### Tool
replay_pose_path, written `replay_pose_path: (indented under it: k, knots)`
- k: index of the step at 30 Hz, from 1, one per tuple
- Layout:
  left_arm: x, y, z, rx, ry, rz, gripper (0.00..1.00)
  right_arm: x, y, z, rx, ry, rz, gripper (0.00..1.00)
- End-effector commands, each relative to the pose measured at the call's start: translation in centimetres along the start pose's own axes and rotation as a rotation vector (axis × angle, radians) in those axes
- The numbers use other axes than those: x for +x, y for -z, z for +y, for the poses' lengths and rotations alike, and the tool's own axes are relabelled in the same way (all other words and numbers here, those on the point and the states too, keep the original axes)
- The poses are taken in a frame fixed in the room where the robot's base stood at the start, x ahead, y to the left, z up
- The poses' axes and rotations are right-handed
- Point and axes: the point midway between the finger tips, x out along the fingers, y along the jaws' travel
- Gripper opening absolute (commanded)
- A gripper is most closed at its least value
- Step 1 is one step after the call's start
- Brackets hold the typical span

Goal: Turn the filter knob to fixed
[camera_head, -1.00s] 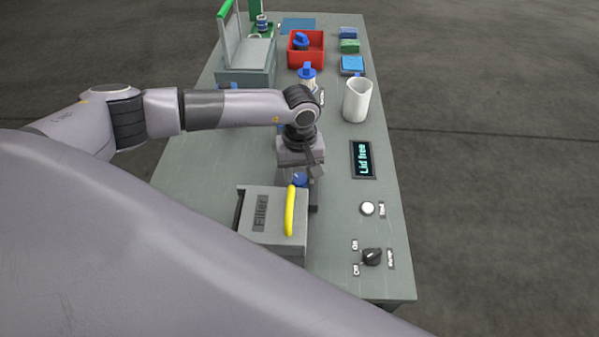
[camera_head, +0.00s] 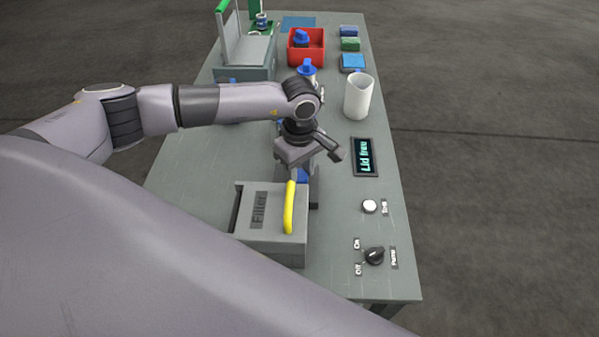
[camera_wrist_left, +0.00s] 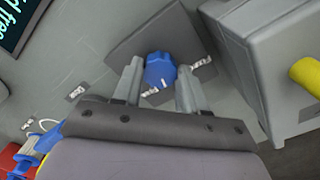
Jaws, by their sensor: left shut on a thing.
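The blue filter knob (camera_wrist_left: 160,71) sits on a dark square plate in the left wrist view, with a white pointer mark on it. Small white labels (camera_wrist_left: 201,62) stand beside it, too small to read. My left gripper (camera_wrist_left: 160,80) is shut on the knob, one finger on each side. In the head view my left gripper (camera_head: 303,172) reaches down behind the filter box (camera_head: 262,250), and only a bit of the blue knob (camera_head: 302,175) shows below it. The display (camera_head: 365,157) reads "Lid free". My right gripper is not in view.
The filter box has a yellow handle (camera_head: 289,208) close to the gripper. A white button (camera_head: 370,207) and a black knob (camera_head: 374,256) are at the right front. A white cup (camera_head: 358,96) and a red bin (camera_head: 307,48) stand farther back.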

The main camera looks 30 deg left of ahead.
Motion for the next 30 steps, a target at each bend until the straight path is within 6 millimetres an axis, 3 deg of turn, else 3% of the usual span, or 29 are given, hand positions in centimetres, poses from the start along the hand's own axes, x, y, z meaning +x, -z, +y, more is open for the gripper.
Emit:
replay_pose_path:
  k: [30]
  knots:
    - [-0.1,0.1,0.0,-0.891,-0.002,0.001,0.11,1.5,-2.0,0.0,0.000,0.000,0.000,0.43]
